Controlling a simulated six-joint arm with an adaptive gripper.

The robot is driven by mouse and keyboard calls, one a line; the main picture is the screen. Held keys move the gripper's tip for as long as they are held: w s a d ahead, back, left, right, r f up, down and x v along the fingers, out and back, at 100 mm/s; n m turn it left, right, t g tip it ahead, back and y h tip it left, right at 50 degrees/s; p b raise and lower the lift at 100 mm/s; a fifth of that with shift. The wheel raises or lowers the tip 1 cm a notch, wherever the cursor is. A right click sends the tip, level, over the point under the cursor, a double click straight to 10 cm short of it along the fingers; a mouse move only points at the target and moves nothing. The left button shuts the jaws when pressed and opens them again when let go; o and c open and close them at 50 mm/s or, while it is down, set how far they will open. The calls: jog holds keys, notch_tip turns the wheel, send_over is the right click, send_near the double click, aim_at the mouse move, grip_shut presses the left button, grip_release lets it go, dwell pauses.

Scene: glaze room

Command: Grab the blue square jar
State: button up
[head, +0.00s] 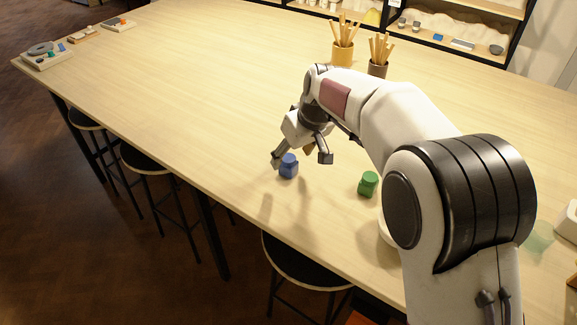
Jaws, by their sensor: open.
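The blue square jar (289,167) stands on the light wooden table, near its front edge. My gripper (300,160) is open, with its fingers pointing down. One finger shows at the left of the jar and the other to its right. The jar shows between them in the head view, and I see no contact. How far the fingertips are above the table or in front of the jar is hard to tell.
A green jar (368,184) stands to the right, below my arm. Two brush holders, one yellow (342,54) and one brown (378,68), stand at the back. Trays (47,60) lie at the far left. The table (190,90) left of my gripper is clear. Stools (300,262) stand along the front edge.

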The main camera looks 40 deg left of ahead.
aim_at(290, 159)
jog(key=shift+x, duration=2.6)
jog(key=shift+w+a+r, duration=0.1)
jog(key=shift+w, duration=0.05)
jog(key=c, duration=1.6)
